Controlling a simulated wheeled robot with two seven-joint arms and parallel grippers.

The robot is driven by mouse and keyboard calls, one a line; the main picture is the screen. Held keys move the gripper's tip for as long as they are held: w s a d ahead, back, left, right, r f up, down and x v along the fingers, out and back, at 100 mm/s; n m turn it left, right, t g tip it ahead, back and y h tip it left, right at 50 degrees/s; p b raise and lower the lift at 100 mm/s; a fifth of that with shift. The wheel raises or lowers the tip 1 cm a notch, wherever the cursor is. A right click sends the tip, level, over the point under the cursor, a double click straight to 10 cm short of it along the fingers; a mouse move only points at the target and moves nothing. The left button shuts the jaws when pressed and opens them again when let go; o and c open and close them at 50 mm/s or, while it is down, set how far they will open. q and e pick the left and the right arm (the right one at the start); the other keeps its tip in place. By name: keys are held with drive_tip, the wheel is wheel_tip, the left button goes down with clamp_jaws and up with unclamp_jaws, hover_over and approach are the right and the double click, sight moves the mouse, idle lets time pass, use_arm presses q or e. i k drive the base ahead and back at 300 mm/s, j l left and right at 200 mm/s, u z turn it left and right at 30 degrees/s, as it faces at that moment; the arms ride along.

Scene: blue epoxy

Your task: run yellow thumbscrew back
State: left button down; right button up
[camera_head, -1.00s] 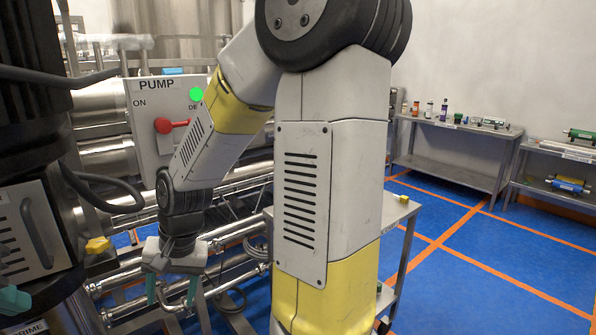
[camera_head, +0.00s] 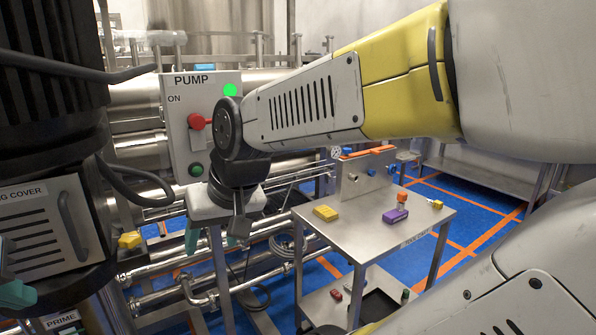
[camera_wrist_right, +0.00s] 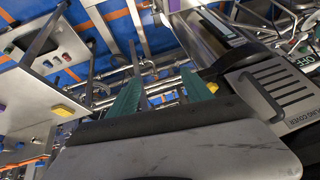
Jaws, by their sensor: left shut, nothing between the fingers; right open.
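The yellow thumbscrew (camera_head: 130,240) sticks out at the right side of the dark pump housing, beside the vented coupling cover (camera_head: 45,230). My right gripper (camera_head: 212,236) hangs to the right of the thumbscrew, apart from it, in front of the pump panel. In the right wrist view its two teal fingers (camera_wrist_right: 160,92) are spread with nothing between them. A small yellow-orange piece beside the right-hand finger may be the thumbscrew; I cannot tell. The cover (camera_wrist_right: 275,85) shows there at the right. My left gripper (camera_head: 14,285) is shut and empty at the left edge, partly cut off.
The pump panel (camera_head: 180,130) with a red knob (camera_head: 196,122) stands behind my right wrist. A steel table (camera_head: 370,235) holds a yellow block (camera_head: 326,212) and a purple piece (camera_head: 395,215). Steel pipes (camera_head: 165,275) run low behind the gripper. Blue floor lies beyond.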

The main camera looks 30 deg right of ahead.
sight(128, 240)
drive_tip(key=i, duration=0.1)
drive_tip(key=l, duration=2.15)
drive_tip(key=k+l+u, duration=0.1)
drive_tip(key=k+u, duration=0.45)
drive_tip(key=u, duration=0.15)
